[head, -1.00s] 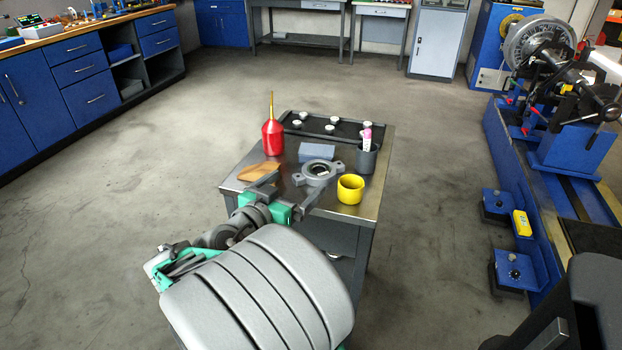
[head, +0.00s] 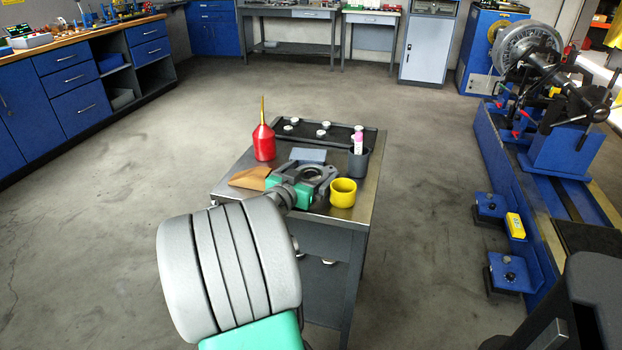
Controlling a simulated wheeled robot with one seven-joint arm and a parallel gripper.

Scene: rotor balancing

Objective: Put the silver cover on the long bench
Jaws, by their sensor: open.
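The silver cover (head: 313,172), a round flanged metal part with a central opening, lies on the small grey cart's top (head: 232,190). My gripper (head: 309,177) is open, low over the cart, with its dark fingers around or just above the cover. The gripper partly hides the cover, and I cannot tell whether they touch. The long bench (head: 84,37), with a wooden top and blue drawers, stands at the far left.
The cart also carries a red oil bottle (head: 264,143), yellow cup (head: 343,192), dark pen cup (head: 358,162), blue-grey block (head: 308,155), brown cloth (head: 250,178) and black tray (head: 340,136). A blue balancing machine (head: 568,145) stands right. Floor between cart and bench is clear.

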